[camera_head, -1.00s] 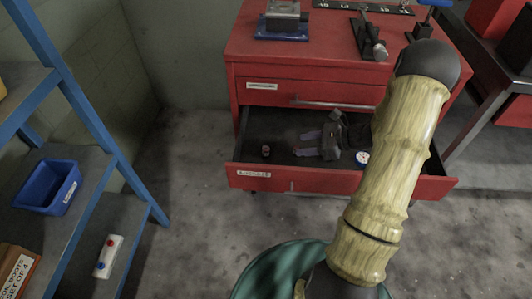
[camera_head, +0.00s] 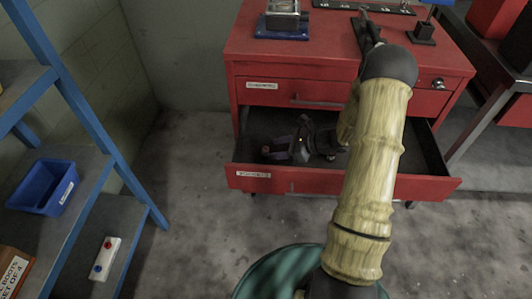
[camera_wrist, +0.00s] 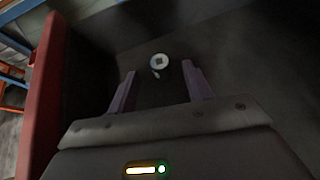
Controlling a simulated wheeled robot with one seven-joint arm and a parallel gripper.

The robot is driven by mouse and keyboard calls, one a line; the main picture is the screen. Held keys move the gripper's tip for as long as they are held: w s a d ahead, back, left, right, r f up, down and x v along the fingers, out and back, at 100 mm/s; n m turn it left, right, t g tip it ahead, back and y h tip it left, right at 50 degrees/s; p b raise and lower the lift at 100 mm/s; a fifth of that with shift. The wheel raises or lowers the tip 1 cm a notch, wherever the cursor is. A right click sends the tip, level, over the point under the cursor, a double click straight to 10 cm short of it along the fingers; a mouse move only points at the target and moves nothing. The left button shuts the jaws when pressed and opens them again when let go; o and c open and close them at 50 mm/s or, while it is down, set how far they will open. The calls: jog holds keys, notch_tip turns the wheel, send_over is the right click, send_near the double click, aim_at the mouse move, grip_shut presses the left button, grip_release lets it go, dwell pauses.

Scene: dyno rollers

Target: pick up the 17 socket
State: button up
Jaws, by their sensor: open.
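A small socket (camera_wrist: 160,61) lies on the drawer floor in the wrist view. Its pale round end with a square hole faces the camera; no size marking can be read. In the head view a small dark item (camera_head: 266,150) sits at the left of the open drawer, just beyond my fingertips. My gripper (camera_head: 277,148) is down inside the drawer, pointing left. In the wrist view my gripper (camera_wrist: 157,71) has its two purple fingers apart, with the socket ahead of the gap between them. Nothing is held.
The red drawer front (camera_head: 310,181) and its side walls stand close around my gripper; a red wall (camera_wrist: 40,95) fills the left of the wrist view. The cabinet top (camera_head: 320,55) overhangs behind. Blue shelving (camera_head: 90,110) stands at left, with open floor between.

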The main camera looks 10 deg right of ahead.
aim_at(266, 149)
jog(key=b+x, duration=0.1)
jog(key=x, duration=0.4)
jog(key=shift+a+r, duration=0.1)
dwell(0.3)
grip_shut()
jog(key=shift+r, duration=0.1)
notch_tip(266, 149, up, 10)
jog(key=shift+f+p, duration=0.1)
jog(key=shift+p, duration=1.1)
